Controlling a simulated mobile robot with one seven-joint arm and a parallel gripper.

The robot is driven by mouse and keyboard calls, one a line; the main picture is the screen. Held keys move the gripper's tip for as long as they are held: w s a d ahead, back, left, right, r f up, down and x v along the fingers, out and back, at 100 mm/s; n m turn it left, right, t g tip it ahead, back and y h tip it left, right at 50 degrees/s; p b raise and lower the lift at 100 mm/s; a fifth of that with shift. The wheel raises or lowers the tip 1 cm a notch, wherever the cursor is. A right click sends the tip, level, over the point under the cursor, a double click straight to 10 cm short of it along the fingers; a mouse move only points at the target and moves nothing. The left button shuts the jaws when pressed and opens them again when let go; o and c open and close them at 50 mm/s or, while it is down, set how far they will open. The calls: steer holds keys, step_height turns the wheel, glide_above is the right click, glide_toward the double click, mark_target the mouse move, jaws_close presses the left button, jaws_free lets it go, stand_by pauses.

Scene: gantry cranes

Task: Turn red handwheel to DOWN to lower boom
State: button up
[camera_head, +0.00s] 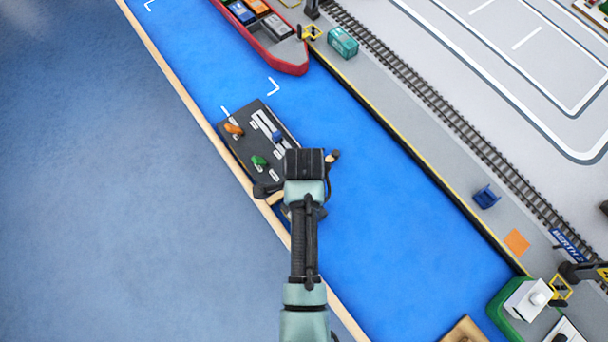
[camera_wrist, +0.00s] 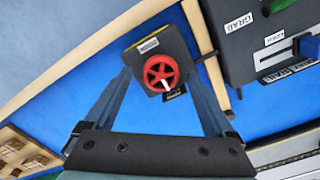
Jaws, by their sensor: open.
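The red handwheel (camera_wrist: 160,72) shows in the wrist view on the face of a dark box (camera_wrist: 178,47). Its white mark points down and slightly right in the picture, towards the lower label (camera_wrist: 175,95). Another label (camera_wrist: 149,46) sits above the wheel; I cannot read either one surely. My gripper (camera_wrist: 160,78) is open, with one finger on each side of the box and wheel. I cannot tell whether the fingers touch anything. In the head view my wrist hides the handwheel.
A dark control panel (camera_head: 243,151) with orange (camera_head: 234,129), green (camera_head: 259,161) and blue (camera_head: 277,136) levers lies left of my wrist. In the wrist view its GRAB-labelled part (camera_wrist: 239,22) stands close right of the handwheel box. A red ship (camera_head: 290,57) and a quay with rails are farther off.

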steer(key=shift+f, duration=0.2)
steer(key=c, duration=1.4)
